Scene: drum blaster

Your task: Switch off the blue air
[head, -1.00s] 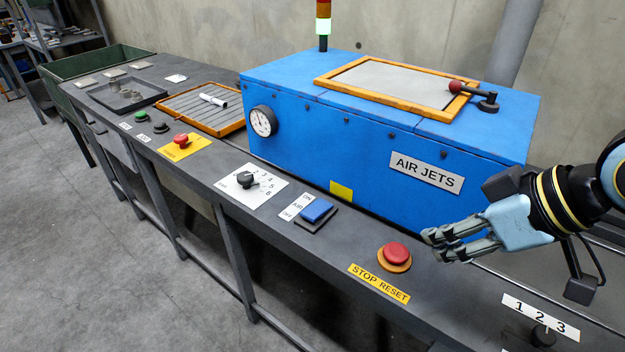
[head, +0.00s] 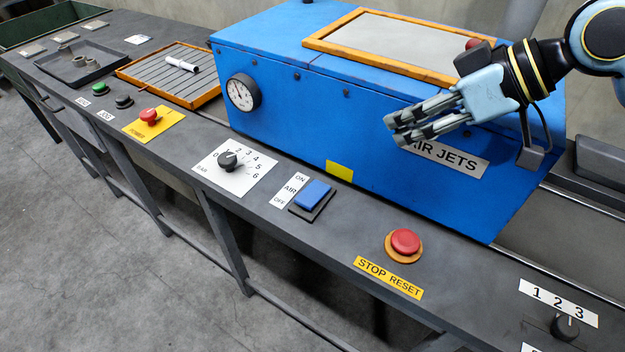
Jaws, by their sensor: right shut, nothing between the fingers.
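The blue air switch (head: 313,194) is a rocker on a dark base on the bench front. A white label (head: 291,190) to its left reads ON, AIR, OFF, with ON at the far end. I cannot tell for sure which way the rocker is tilted. My right gripper (head: 392,130) is shut and empty. It is above and to the right of the switch, in front of the blue AIR JETS cabinet, apart from the switch. It hides part of the AIR JETS sign (head: 450,157). My left gripper is not in view.
The red stop button (head: 405,241) sits right of the switch, and a black numbered dial (head: 229,161) sits left. Further left are a red power button (head: 148,116) and a slatted tray (head: 175,73). The blue cabinet (head: 300,120) rises behind the switch. A knob (head: 565,327) is at the lower right.

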